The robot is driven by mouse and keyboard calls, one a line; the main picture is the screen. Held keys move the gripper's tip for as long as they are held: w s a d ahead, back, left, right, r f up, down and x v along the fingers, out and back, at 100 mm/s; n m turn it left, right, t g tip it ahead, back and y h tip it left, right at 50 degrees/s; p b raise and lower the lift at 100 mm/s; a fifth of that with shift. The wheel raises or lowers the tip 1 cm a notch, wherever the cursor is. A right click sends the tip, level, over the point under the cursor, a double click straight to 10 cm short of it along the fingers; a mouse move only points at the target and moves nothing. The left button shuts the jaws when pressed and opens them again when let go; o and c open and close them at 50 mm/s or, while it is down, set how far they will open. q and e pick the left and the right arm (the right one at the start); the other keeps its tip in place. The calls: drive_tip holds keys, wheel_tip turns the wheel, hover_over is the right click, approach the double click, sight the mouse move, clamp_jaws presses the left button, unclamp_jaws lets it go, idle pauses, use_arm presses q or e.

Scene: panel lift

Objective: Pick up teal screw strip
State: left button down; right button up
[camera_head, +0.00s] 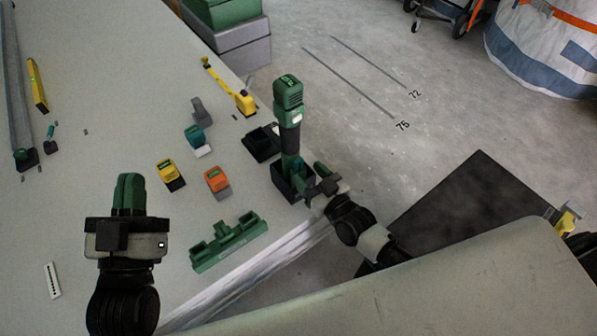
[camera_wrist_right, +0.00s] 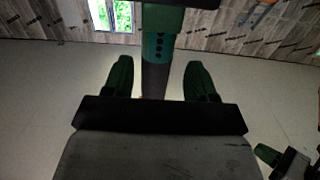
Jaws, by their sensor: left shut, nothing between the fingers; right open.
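A teal block with a pale front part (camera_head: 198,139), which looks like the teal screw strip, stands on the table between a grey block and a yellow one. No gripper touches it. My left gripper (camera_head: 129,184) is shut and empty over the front left of the table, apart from the teal block. My right gripper (camera_head: 312,173) is open at the table's right edge, beside the green-and-black power tool (camera_head: 289,95). The right wrist view shows its two green fingers apart (camera_wrist_right: 160,80), with the tool's dark shaft (camera_wrist_right: 157,75) in line between them; contact cannot be told.
The tool stands upright in a black holder (camera_head: 288,188). Grey (camera_head: 201,111), yellow (camera_head: 170,175) and orange (camera_head: 216,182) blocks stand around the teal one. A green rack (camera_head: 230,243) lies near the front edge. A yellow tool (camera_head: 232,91) lies farther back. The table's left middle is mostly clear.

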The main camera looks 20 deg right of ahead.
sight(300, 164)
drive_tip(key=b+x, duration=0.1)
drive_tip(key=x, duration=0.2)
drive_tip(key=shift+d+f, duration=0.1)
drive_tip(key=shift+w, duration=0.6)
use_arm(q)
drive_tip(key=s+r+t, duration=0.1)
drive_tip(key=r+t, duration=0.1)
drive_tip(key=s+r+t+h, duration=0.1)
drive_tip(key=t, duration=0.1)
drive_tip(key=shift+s+r+h, duration=0.3)
drive_tip(key=shift+s+r, duration=0.05)
drive_tip(key=shift+r, duration=0.05)
use_arm(e)
drive_tip(key=c, duration=1)
drive_tip(key=shift+o, duration=0.2)
